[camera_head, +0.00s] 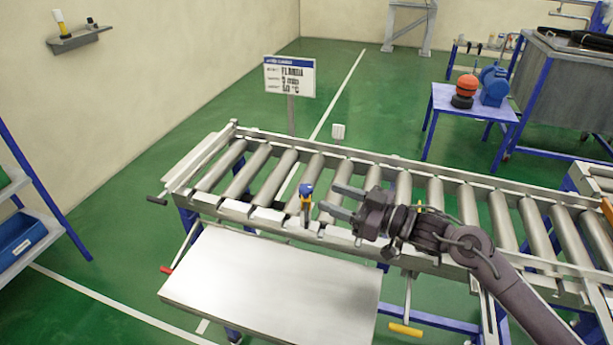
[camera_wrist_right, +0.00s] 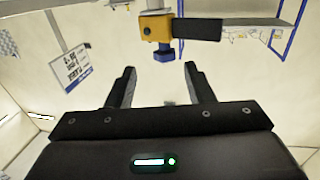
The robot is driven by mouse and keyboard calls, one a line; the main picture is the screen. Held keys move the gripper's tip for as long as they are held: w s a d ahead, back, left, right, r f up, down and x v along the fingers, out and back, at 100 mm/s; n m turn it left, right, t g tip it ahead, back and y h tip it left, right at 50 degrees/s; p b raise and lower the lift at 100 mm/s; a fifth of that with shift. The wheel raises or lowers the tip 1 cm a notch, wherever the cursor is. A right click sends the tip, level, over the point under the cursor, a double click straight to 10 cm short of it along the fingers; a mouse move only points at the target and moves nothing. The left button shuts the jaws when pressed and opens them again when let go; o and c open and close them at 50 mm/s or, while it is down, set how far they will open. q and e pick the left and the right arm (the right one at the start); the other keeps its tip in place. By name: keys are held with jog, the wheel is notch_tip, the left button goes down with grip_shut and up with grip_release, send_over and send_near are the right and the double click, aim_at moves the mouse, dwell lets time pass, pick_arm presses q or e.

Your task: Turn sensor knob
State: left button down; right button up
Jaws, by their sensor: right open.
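The sensor (camera_head: 306,196) is a small yellow post with a blue knob (camera_head: 307,187) on top, standing at the near rail of the roller conveyor. In the right wrist view the picture is upside down: the sensor's yellow body (camera_wrist_right: 157,28) has a black cylinder at its side, and the blue knob (camera_wrist_right: 163,52) points down the picture. My right gripper (camera_head: 328,199) is open, just right of the sensor, with its fingers pointing at it. In the wrist view its fingertips (camera_wrist_right: 160,68) lie on either side below the knob; nothing is between them.
The roller conveyor (camera_head: 270,213) runs across the middle, with a bare metal table (camera_head: 275,285) in front. A sign (camera_head: 290,77) stands behind it. A blue table (camera_head: 470,105) with a red-orange and a blue item is at the back right. Green floor is free at the left.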

aim_at(306, 187)
jog(key=a, duration=0.1)
jog(key=a+p, duration=0.1)
jog(key=w+a+r, duration=0.1)
jog(key=shift+a, duration=0.3)
jog(key=shift+f+p+x, duration=0.2)
jog(key=shift+p+x, duration=0.1)
jog(key=shift+x, duration=0.6)
jog(key=shift+f+p+x, duration=0.15)
jog(key=shift+p+x, duration=0.15)
jog(key=shift+x, duration=0.6)
jog(key=shift+w+d, duration=0.1)
